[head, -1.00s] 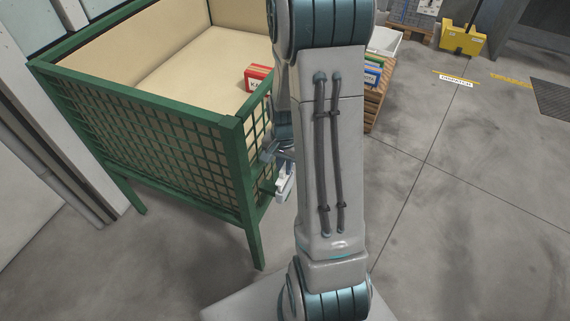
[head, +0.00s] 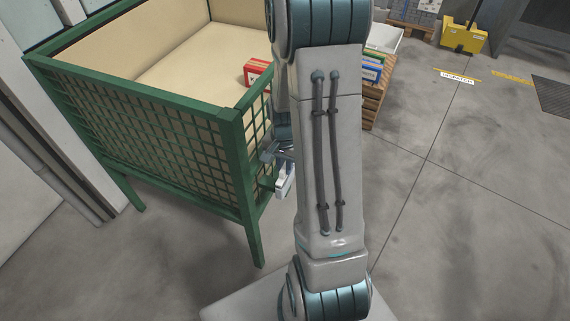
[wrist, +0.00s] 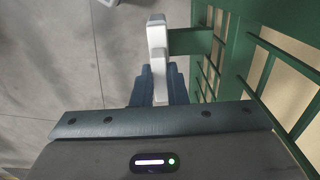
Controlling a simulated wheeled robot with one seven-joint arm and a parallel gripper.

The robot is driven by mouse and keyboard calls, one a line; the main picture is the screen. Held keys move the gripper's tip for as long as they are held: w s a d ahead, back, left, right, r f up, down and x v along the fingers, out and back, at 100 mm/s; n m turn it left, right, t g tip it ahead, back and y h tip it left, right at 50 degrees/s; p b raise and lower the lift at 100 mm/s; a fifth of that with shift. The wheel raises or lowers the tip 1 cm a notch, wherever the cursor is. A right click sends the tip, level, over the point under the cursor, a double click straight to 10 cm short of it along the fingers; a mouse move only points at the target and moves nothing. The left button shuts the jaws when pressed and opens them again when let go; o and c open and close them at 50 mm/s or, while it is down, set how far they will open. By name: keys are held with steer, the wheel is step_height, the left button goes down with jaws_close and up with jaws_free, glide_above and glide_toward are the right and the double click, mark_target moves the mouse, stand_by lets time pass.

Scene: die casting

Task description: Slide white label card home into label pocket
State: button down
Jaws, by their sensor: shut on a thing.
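The white label card (wrist: 158,80) is a narrow white strip seen edge-on between the fingers of my gripper (wrist: 159,84) in the wrist view. My gripper is shut on it. Its far end meets a thicker white piece at a green bracket (wrist: 190,42), which juts from the mesh side of the green crate. I cannot tell where card and pocket divide, or how deep the card sits. In the head view my gripper (head: 277,155) is partly hidden behind my arm, beside the crate's right side, with white (head: 284,186) showing below it.
The green mesh crate (head: 232,165) stands on legs at left, with a beige lining and a red-and-white box (head: 257,73) inside. A wooden crate (head: 374,104) with coloured items stands behind my arm. A yellow object (head: 463,38) is farther back.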

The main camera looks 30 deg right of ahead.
steer(key=shift+f+b, duration=0.5)
steer(key=shift+f, duration=0.25)
steer(key=c, duration=1.4)
jaws_free()
steer(key=shift+o, duration=0.2)
step_height(320, 180, up, 14)
steer(key=p, duration=0.1)
steer(key=s+a+r+n+t+p, duration=0.2)
steer(key=s+a+r+n+p, duration=0.3)
steer(key=s+a+r+n, duration=0.5)
step_height(320, 180, up, 2)
steer(key=shift+s+a+r+t, duration=0.25)
steer(key=shift+s+a+t, duration=0.15)
steer(key=shift+s+a, duration=0.55)
